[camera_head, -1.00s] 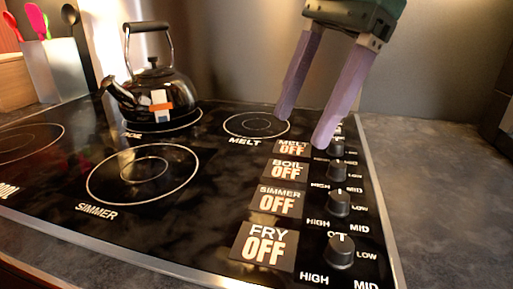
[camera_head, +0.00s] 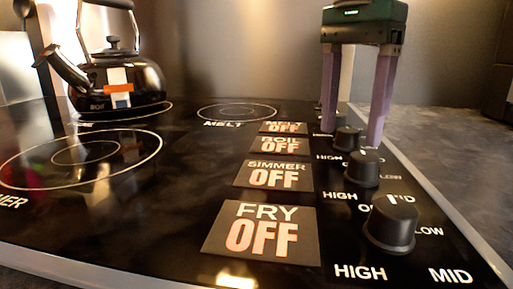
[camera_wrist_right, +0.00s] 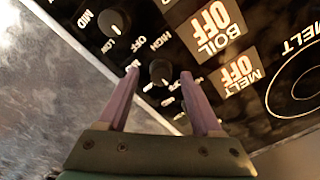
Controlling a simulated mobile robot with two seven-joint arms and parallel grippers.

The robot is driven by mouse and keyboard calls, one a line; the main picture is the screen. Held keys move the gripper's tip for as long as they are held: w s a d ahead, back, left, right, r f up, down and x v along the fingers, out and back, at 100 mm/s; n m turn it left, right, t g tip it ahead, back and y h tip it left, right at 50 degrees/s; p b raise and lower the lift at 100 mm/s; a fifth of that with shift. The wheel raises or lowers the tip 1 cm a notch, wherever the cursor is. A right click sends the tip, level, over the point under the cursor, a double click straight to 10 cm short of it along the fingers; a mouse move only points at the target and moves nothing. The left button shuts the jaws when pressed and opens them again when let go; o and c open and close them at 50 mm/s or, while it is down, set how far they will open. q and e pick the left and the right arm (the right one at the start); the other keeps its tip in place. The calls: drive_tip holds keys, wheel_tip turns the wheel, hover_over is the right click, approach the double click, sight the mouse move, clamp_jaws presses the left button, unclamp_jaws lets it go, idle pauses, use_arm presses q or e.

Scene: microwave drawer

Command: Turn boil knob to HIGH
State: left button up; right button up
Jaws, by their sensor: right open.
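The boil knob (camera_head: 347,138) is a small dark round knob, third from the front in the row on the cooktop's right side. It also shows in the right wrist view (camera_wrist_right: 160,73). The boil display (camera_head: 281,145) beside it reads OFF. My right gripper (camera_head: 352,138) is open and points down, with its purple fingers on either side of the boil knob. In the right wrist view the knob lies between the fingertips (camera_wrist_right: 159,72), with gaps visible. I cannot tell how low the tips are. My left gripper is out of view.
The simmer knob (camera_head: 361,170) and fry knob (camera_head: 390,222) stand in front of the gripper; the melt knob is mostly hidden behind it. The simmer (camera_head: 273,175), fry and melt displays read OFF. A black kettle (camera_head: 120,82) stands at the back left.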

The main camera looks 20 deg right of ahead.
drive_tip(key=shift+f, duration=0.5)
clamp_jaws()
